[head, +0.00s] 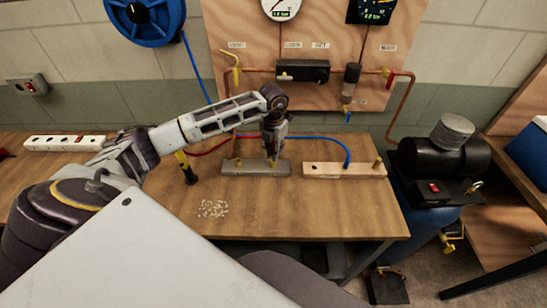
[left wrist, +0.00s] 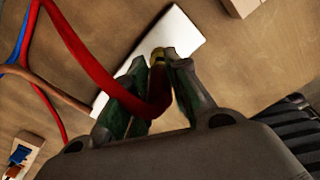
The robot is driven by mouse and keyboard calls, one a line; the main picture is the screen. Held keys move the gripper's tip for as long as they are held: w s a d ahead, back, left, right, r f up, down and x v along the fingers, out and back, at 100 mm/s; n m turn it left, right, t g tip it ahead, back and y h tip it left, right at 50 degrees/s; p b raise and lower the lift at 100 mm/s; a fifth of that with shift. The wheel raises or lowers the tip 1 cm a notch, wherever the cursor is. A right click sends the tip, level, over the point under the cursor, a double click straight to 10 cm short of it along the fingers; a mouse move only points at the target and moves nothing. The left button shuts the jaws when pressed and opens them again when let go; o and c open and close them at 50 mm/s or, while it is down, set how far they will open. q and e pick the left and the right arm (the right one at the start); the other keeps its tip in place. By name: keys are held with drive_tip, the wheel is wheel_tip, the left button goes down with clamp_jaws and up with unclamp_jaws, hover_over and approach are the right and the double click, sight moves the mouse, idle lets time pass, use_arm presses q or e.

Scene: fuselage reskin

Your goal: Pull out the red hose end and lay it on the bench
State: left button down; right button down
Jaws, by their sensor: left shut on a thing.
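My left gripper (head: 272,150) points down over the grey block (head: 240,168) on the bench (head: 290,212). In the left wrist view, my left gripper (left wrist: 158,75) is shut on the red hose (left wrist: 85,65) near its brass end (left wrist: 157,54). The hose bends between the fingers, and the brass end lies in front of the pale grey block (left wrist: 178,32). I cannot tell whether the end is seated in the block or clear of it. In the head view the red hose (head: 210,149) runs left behind my arm. My right gripper is not in view.
A wooden block (head: 325,170) with the blue hose (head: 330,139) stands to the right. A yellow-and-black tool (head: 187,170) and small white bits (head: 213,208) are on the left. The front right of the bench is clear. A compressor (head: 440,160) stands beyond the right edge.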

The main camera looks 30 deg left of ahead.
use_arm(q)
drive_tip(key=shift+r+p, duration=0.7)
drive_tip(key=shift+r, duration=0.8)
drive_tip(key=shift+w, duration=0.15)
